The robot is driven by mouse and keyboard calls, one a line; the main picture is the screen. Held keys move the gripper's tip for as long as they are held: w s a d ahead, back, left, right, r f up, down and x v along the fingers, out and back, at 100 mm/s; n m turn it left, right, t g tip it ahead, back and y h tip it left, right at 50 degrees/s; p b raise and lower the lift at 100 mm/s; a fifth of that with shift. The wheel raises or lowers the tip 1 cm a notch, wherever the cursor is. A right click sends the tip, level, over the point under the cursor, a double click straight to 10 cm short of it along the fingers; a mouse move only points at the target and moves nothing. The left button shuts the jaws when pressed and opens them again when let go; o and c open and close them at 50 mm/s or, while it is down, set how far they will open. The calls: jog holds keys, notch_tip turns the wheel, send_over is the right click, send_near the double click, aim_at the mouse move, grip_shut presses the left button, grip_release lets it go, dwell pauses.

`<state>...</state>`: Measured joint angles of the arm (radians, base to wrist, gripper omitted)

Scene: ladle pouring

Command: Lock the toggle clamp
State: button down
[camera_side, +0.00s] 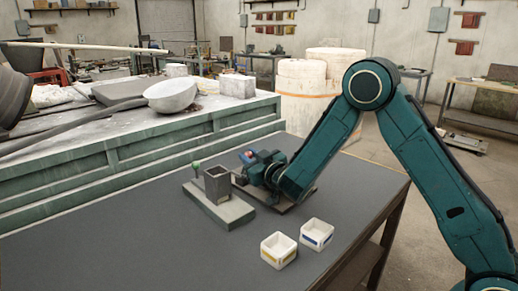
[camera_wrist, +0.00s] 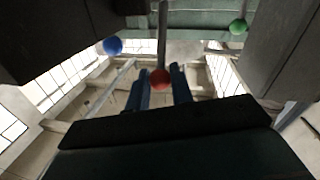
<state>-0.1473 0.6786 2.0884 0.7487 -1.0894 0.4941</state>
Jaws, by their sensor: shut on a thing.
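In the wrist view a red ball knob (camera_wrist: 160,79) on a thin grey rod sits between the two blue fingers of my gripper (camera_wrist: 161,88). The fingers are shut on it. A blue ball knob (camera_wrist: 113,45) is to the left and a green ball knob (camera_wrist: 238,26) is to the upper right. In the side view my gripper (camera_side: 258,162) is low over the table, just right of a grey block with a square upright box (camera_side: 217,185). The green knob (camera_side: 196,164) stands left of that box. My gripper hides much of the clamp, so its jaw position cannot be told.
Two small white square cups, one with a yellow mark (camera_side: 279,250) and one with a blue mark (camera_side: 317,234), stand near the table's front edge. A green bench (camera_side: 150,155) with a bowl (camera_side: 170,95) runs behind. The dark table's left part (camera_side: 120,235) is clear.

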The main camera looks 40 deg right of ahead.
jog(key=shift+s+d+f+g, duration=0.1)
jog(key=shift+d+f+g, duration=0.15)
jog(key=shift+f, duration=0.2)
jog(key=c, duration=1.3)
grip_release()
jog(key=shift+a+r, duration=0.1)
jog(key=shift+r, duration=0.1)
jog(key=shift+s+a, duration=0.1)
jog(key=shift+s+a, duration=0.2)
jog(key=shift+s, duration=0.95)
jog(key=shift+s+a, duration=0.2)
jog(key=shift+s, duration=1)
jog(key=shift+s+a, duration=0.2)
jog(key=shift+s, duration=0.95)
